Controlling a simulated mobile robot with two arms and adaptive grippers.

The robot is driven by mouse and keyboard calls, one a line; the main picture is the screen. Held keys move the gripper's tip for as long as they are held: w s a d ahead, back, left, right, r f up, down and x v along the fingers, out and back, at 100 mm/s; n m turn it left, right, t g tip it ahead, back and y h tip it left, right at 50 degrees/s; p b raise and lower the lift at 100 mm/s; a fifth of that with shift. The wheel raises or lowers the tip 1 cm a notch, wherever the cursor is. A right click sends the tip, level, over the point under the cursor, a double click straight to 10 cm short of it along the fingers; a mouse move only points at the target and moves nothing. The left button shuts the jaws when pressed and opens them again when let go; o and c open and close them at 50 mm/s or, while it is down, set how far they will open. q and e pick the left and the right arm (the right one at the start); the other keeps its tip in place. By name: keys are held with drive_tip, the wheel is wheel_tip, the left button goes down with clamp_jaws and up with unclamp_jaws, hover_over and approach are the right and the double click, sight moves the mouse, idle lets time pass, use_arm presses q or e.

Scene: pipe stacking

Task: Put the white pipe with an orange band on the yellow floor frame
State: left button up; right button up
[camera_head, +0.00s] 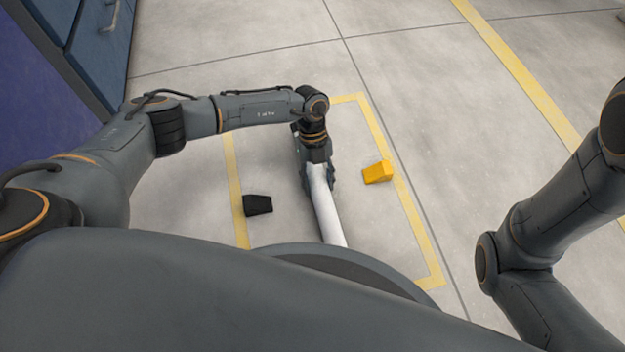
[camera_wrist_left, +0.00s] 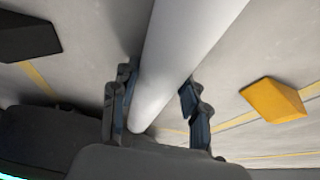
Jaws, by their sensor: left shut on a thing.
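The white pipe (camera_head: 327,210) shows in the head view inside the yellow floor frame's outline, its lower end hidden behind my own body. My left gripper (camera_head: 318,172) is over the frame and shut on the pipe near its upper end in the picture. In the left wrist view the pipe (camera_wrist_left: 178,62) runs between the two fingers of the left gripper (camera_wrist_left: 160,98). No orange band shows on the visible part of the pipe. The yellow floor frame (camera_head: 405,195) is a painted outline on the concrete. I cannot tell whether the pipe touches the floor. My right gripper is out of view.
A black wedge block (camera_head: 258,205) lies left of the pipe, and a yellow wedge block (camera_head: 377,172) lies right of it, both within the frame. A blue cabinet (camera_head: 95,45) stands at the upper left. A yellow floor line (camera_head: 520,75) crosses the clear floor at the right.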

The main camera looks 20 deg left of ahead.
use_arm(q)
drive_tip(key=shift+d+r, duration=0.1)
drive_tip(key=o, duration=1.3)
drive_tip(key=shift+o, duration=0.2)
drive_tip(key=p+v, duration=0.8)
drive_tip(key=v, duration=0.3)
drive_tip(key=shift+s, duration=0.15)
drive_tip(key=shift+r, duration=0.3)
drive_tip(key=shift+w+r+p, duration=0.2)
drive_tip(key=shift+w+p, duration=0.05)
drive_tip(key=shift+p, duration=0.05)
